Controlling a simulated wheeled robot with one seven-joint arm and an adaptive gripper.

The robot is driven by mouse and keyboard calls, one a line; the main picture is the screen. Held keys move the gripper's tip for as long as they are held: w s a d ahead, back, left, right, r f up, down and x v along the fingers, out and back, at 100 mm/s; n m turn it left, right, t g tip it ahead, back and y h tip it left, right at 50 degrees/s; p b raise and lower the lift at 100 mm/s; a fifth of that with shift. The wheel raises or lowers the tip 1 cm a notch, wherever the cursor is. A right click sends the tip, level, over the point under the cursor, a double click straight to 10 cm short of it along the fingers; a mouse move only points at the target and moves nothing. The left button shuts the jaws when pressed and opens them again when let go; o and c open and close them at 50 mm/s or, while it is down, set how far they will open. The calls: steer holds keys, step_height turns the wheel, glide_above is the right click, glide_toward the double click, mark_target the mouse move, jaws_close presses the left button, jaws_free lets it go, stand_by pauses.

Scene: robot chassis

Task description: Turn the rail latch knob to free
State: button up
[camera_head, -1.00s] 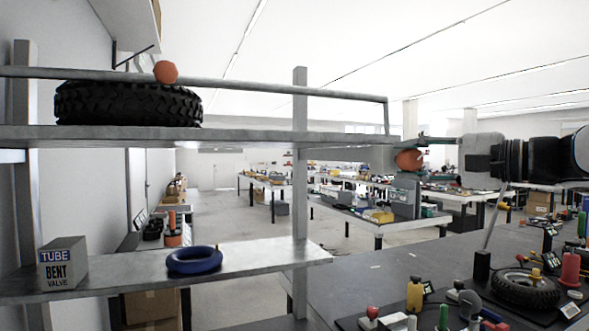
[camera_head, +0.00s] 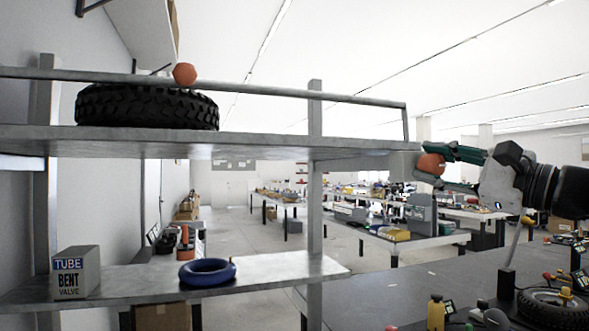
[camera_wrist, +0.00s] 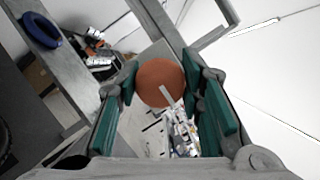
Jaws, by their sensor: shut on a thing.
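An orange round knob (camera_head: 431,164) sits at the right end of the upper shelf, below the rail's end post. My gripper (camera_head: 446,166) reaches in from the right with green-padded fingers, one above the knob and one below it. My gripper is shut on this knob. A second orange knob (camera_head: 184,74) is at the left part of the metal rail (camera_head: 270,88), above a black tire (camera_head: 147,107).
The upper shelf (camera_head: 260,144) holds the tire. The lower shelf (camera_head: 300,268) holds a blue ring (camera_head: 207,272) and a tube box (camera_head: 76,272). An upright post (camera_head: 315,200) joins them. A dark workbench (camera_head: 400,293) with several tools and a tire is at lower right.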

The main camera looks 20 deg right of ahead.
steer(key=shift+f, duration=0.1)
stand_by(0.3)
steer(key=o, duration=1.2)
steer(key=shift+c, duration=0.2)
steer(key=v, duration=1.2)
